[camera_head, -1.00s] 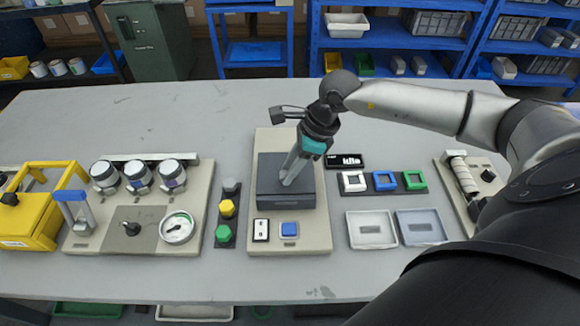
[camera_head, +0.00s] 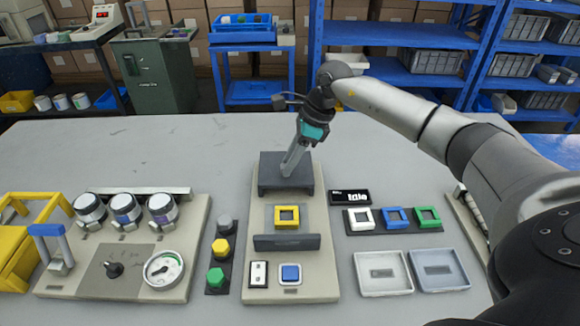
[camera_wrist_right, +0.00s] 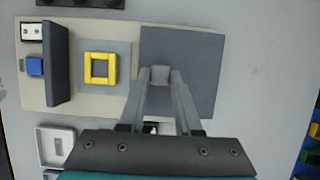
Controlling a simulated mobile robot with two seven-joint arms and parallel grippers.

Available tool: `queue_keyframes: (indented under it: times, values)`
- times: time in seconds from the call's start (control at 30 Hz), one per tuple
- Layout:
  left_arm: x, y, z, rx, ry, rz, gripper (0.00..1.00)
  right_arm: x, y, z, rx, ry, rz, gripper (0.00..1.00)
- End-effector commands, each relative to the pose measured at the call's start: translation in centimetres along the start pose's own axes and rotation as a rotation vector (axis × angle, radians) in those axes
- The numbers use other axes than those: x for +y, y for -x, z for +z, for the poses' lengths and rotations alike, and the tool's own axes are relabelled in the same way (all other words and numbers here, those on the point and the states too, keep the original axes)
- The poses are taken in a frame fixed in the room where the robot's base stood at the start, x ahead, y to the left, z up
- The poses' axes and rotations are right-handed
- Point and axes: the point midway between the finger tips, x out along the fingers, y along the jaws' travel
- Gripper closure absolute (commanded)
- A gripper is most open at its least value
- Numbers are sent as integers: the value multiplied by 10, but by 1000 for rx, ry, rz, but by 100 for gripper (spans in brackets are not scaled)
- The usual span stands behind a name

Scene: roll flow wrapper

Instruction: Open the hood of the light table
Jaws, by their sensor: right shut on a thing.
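The light table's base (camera_head: 254,277) is a beige board in the middle of the bench. Its dark grey hood (camera_head: 270,176) sits at the far end of the board. In front of it a yellow square frame (camera_head: 287,217) lies uncovered on a grey plate, behind an upright dark panel (camera_head: 286,242). My right gripper (camera_head: 290,170) reaches down onto the hood's top. In the right wrist view its fingers (camera_wrist_right: 160,76) are shut on a small grey knob on the hood (camera_wrist_right: 203,55). My left gripper is not in view.
A white switch (camera_head: 258,274) and a blue button (camera_head: 290,273) are on the board's front. A small screen (camera_head: 349,197), coloured squares (camera_head: 394,219) and two trays (camera_head: 383,273) are to the right. Signal lights (camera_head: 220,248) stand left. The bench behind the hood is clear.

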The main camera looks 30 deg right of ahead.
Motion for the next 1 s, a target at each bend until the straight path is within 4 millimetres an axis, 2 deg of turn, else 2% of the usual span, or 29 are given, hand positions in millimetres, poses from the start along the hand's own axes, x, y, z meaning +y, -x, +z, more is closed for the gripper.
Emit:
queue_keyframes:
  times: [0.17,0.2,0.47,0.77,0.87,1.0]
  values:
    - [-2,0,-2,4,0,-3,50,0,0,0,1,0,1,100]
    - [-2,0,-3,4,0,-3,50,0,0,0,1,0,1,66]
    - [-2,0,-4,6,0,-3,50,1,0,0,0,0,1,38]
    - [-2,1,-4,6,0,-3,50,0,3,0,0,0,0,38]
    - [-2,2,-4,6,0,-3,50,0,13,0,0,-1,-1,38]
    - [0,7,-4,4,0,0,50,-1,41,1,-1,0,-3,38]
